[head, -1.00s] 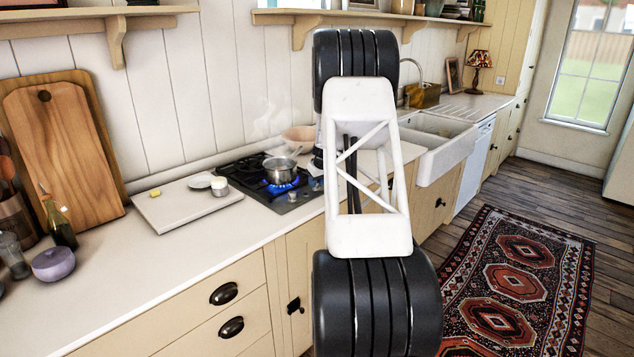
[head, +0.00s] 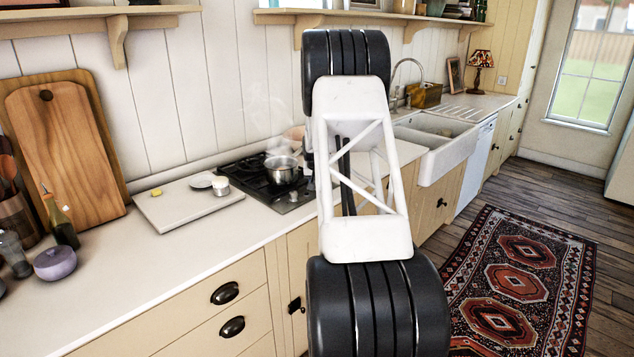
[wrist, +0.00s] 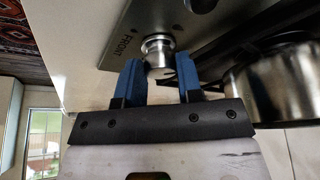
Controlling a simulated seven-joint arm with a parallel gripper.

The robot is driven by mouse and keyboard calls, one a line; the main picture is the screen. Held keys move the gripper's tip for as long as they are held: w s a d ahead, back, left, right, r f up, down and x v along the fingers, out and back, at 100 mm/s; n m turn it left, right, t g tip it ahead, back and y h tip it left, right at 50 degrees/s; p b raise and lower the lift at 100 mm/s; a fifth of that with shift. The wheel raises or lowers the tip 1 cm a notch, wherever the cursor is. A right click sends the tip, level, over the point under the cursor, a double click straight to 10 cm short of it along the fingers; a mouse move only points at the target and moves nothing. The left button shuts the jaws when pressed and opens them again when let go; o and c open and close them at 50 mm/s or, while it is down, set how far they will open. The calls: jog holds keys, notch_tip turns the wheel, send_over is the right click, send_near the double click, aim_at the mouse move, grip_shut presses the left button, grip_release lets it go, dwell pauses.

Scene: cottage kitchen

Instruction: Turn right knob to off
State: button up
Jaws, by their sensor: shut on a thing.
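In the wrist view, a silver round knob (wrist: 158,50) stands on the metal hob panel (wrist: 130,52), beside the printed word FRONT. My gripper (wrist: 161,76) has its two blue fingers shut on the knob, one on either side. In the head view, the gripper and the knob in it are hidden behind my arm. The black gas hob (head: 250,181) carries a steel pot (head: 283,172) with a faint wisp of steam above it. No flame shows under the pot. The pot's side also shows in the wrist view (wrist: 275,90), close to the right finger.
A pale board (head: 170,210) with a small white pot (head: 221,187) and a yellow piece (head: 156,192) lies left of the hob. The white sink (head: 440,155) is to the right. A shelf (head: 370,18) runs above.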

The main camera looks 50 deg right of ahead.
jog(key=m+g, duration=0.1)
jog(key=m, duration=0.1)
jog(key=m+h, duration=0.1)
jog(key=m, duration=0.2)
jog(key=shift+w+a+g, duration=0.1)
jog(key=shift+w+g, duration=0.1)
jog(key=shift+g, duration=0.2)
jog(key=shift+w+m+g, duration=0.1)
jog(key=shift+m+g, duration=0.4)
jog(key=shift+m, duration=1.3)
jog(key=o, duration=0.9)
jog(key=shift+r, duration=0.1)
jog(key=v, duration=0.7)
jog(key=shift+a+r, duration=0.2)
jog(key=shift+r, duration=0.05)
